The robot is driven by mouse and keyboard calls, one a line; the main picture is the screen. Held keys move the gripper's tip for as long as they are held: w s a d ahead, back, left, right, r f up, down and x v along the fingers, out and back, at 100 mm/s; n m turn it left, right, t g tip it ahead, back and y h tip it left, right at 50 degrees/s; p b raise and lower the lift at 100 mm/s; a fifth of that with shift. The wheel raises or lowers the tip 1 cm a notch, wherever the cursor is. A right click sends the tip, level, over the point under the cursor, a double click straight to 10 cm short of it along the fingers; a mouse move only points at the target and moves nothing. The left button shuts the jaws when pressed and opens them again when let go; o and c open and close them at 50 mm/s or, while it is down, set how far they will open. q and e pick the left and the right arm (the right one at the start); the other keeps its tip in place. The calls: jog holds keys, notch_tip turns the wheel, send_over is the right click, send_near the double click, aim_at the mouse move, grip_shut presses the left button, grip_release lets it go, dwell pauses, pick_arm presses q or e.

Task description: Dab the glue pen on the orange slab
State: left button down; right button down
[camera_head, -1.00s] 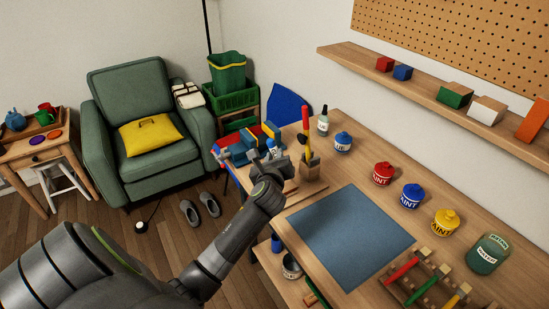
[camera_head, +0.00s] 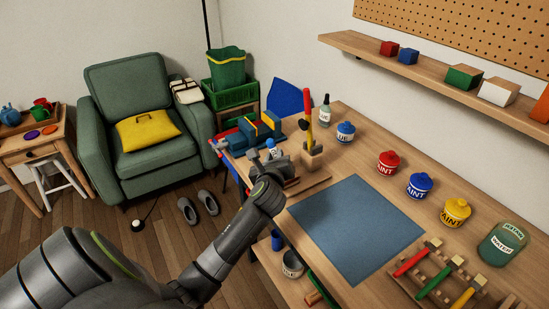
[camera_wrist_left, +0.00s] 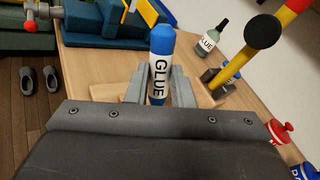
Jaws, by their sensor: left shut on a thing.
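The glue pen (camera_wrist_left: 159,68) is a white stick with a blue cap and the word GLUE, upright in the left wrist view. My left gripper (camera_head: 275,163) is shut on it, with grey fingers on both sides of the pen. In the head view the pen (camera_head: 271,147) shows small above the gripper, over the far left part of the workbench. The orange slab (camera_head: 541,106) stands on the wall shelf, cut off by the right edge of the head view, far from my gripper. My right gripper is not in view.
A blue vise (camera_head: 246,134) and a wooden tool block (camera_head: 312,157) stand close to the gripper. A glue bottle (camera_head: 325,112) is behind. Paint pots (camera_head: 388,163) and a water jar (camera_head: 503,244) line the right. The blue mat (camera_head: 356,230) is clear.

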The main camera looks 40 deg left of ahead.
pick_arm(q)
jog(key=shift+f+b, duration=0.3)
jog(key=shift+f, duration=0.35)
dwell(1.1)
notch_tip(320, 180, up, 7)
jog(key=p, duration=0.8)
jog(key=shift+p, duration=0.35)
